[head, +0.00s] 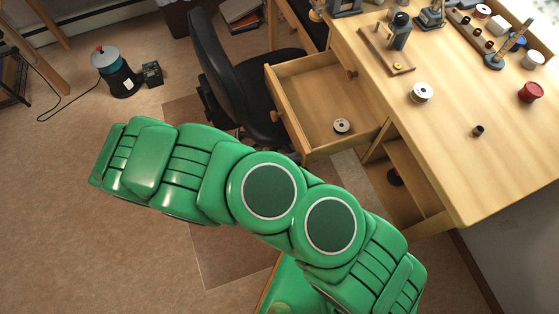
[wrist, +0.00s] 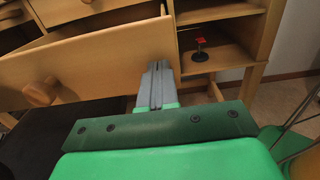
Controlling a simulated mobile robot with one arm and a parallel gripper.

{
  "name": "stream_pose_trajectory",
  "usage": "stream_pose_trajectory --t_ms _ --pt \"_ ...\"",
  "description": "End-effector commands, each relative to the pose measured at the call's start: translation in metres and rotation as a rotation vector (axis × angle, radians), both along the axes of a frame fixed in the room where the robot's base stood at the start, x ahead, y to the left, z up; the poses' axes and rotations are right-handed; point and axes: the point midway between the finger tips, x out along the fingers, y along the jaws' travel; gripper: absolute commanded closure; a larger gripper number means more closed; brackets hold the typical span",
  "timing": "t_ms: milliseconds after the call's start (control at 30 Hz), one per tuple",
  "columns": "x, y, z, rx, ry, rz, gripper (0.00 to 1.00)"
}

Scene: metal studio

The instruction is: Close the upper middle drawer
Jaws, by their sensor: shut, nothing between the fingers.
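A light wooden drawer (head: 300,118) is pulled well out from the desk in the head view, with a spool (head: 341,126) lying inside it. I take it for the upper middle drawer. In the wrist view its front panel (wrist: 110,52) spans the upper left, with a round wooden knob (wrist: 41,92). My gripper (wrist: 158,68) is shut and empty, its grey fingers pointing at the right end of that panel. I cannot tell whether the fingertips touch it. In the head view my green arm fills the foreground and the fingers are not visible.
An office chair (head: 222,62) stands close to the left of the drawer. The desk top (head: 450,130) holds spools and small tools. Open shelf space (wrist: 224,55) lies right of the drawer, with a small red-topped object (wrist: 200,45). The floor (head: 100,240) at left is mostly clear.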

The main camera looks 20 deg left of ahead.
Motion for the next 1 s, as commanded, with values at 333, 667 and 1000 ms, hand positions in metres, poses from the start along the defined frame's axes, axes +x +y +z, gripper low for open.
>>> stream_pose_trajectory --t_ms 333,667,1000 --pt "0.003 -0.003 0.0 0.0 0.0 0.0 1.0" --pt "0.009 -0.01 0.001 -0.002 0.001 -0.002 1.0" --pt "0.047 -0.048 0.001 -0.002 -0.001 -0.005 1.0"
